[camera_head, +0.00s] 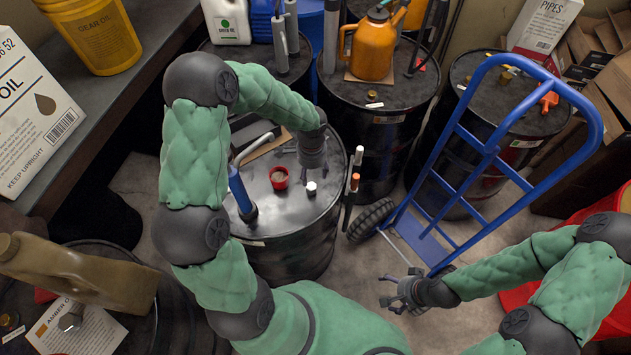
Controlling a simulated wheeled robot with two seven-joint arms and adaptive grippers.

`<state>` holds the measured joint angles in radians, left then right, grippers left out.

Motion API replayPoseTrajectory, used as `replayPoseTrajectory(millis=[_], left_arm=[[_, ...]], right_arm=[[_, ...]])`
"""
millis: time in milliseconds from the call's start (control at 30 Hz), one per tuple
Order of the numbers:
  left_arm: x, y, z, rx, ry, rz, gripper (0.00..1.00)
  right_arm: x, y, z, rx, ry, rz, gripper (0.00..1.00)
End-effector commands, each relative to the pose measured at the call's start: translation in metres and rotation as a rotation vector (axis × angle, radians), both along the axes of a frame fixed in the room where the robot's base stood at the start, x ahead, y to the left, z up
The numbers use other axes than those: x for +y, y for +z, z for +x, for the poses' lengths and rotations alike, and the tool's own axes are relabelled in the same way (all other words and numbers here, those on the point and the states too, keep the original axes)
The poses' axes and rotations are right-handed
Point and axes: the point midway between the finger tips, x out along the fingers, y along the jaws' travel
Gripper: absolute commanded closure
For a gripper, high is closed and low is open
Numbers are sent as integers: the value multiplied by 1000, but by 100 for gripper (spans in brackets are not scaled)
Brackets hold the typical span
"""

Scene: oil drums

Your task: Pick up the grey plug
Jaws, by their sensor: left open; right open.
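Another grey plug-like piece (71,318) lies on a paper sheet on the lower-left drum. My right gripper (388,292) is open and empty over the floor beside the hand truck.
A blue pump (240,191) with a bent spout stands on the middle drum, left of the red piece. Upright tools hang at its right rim. A blue hand truck (487,150) stands at the right. More drums (380,140) crowd the back. An olive jug (80,272) is lower left.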

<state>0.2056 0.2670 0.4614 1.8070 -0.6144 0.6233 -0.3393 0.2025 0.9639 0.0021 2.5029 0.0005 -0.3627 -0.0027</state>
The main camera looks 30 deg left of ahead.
Motion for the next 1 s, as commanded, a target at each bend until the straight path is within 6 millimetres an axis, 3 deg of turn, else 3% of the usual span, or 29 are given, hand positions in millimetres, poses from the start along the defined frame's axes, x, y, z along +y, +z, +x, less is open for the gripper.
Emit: replayPoseTrajectory(millis=[233, 467, 700, 1000], left_arm=[[0, -37, -1, 5, 0, -1, 39], [1, -57, 0, 2, 1, -1, 39], [5, -89, 2, 3, 0, -2, 39], [5, -102, 3, 0, 1, -1, 39]], right_arm=[[0, -4, -1, 2, 1, 0, 10], [0, -5, 0, 1, 0, 0, 10], [0, -7, 0, 1, 0, 0, 10], [0, -7, 0, 1, 0, 0, 10]])
